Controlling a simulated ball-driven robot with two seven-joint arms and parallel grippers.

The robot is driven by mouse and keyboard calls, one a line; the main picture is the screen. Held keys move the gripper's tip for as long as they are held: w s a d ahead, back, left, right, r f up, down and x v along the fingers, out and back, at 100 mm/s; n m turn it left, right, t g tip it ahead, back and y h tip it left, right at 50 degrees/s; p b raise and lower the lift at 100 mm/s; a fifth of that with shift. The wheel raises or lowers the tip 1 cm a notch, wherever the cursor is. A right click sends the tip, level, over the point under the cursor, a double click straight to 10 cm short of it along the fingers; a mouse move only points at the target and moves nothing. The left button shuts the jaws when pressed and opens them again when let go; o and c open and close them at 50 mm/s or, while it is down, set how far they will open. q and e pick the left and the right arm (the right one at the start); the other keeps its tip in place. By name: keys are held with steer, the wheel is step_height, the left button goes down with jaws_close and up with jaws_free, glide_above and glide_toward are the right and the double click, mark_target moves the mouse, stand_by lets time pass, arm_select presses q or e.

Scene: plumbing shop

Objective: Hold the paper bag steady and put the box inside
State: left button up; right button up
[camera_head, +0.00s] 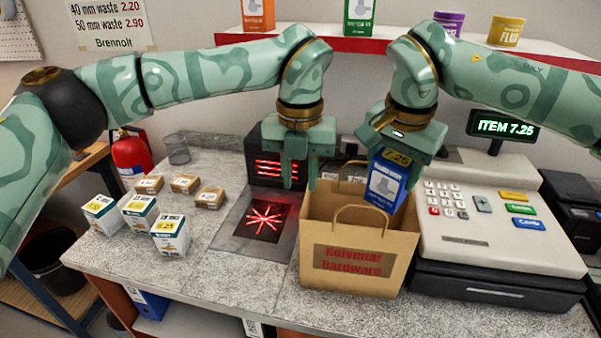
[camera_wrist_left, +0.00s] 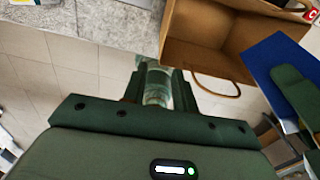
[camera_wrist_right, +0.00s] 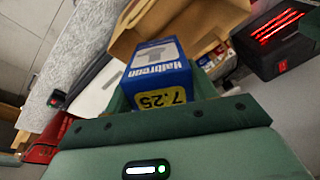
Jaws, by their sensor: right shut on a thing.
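The brown paper bag (camera_head: 340,240) stands upright and open on the counter, with a handle loop at its front rim. Its open mouth also shows in the left wrist view (camera_wrist_left: 215,50). My right gripper (camera_head: 390,155) is shut on a blue box (camera_head: 385,185) with a yellow 7.25 label. The box fills the middle of the right wrist view (camera_wrist_right: 160,70). My left gripper (camera_head: 299,175) points down at the bag's left rear rim, its fingers apart with no bag wall visibly between them.
A scanner (camera_head: 265,215) glows red left of the bag. A cash register (camera_head: 490,215) stands close on the right. Several small boxes (camera_head: 170,235) sit on the counter's left. A red-edged shelf (camera_head: 370,45) runs behind my arms.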

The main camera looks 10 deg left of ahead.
mark_target(301, 224)
arm_select(q)
steer(key=shift+d+f, duration=0.15)
steer(key=shift+f, duration=0.1)
step_height(301, 224, down, 11)
steer(key=shift+f, duration=0.15)
steer(key=shift+c, duration=0.3)
jaws_close()
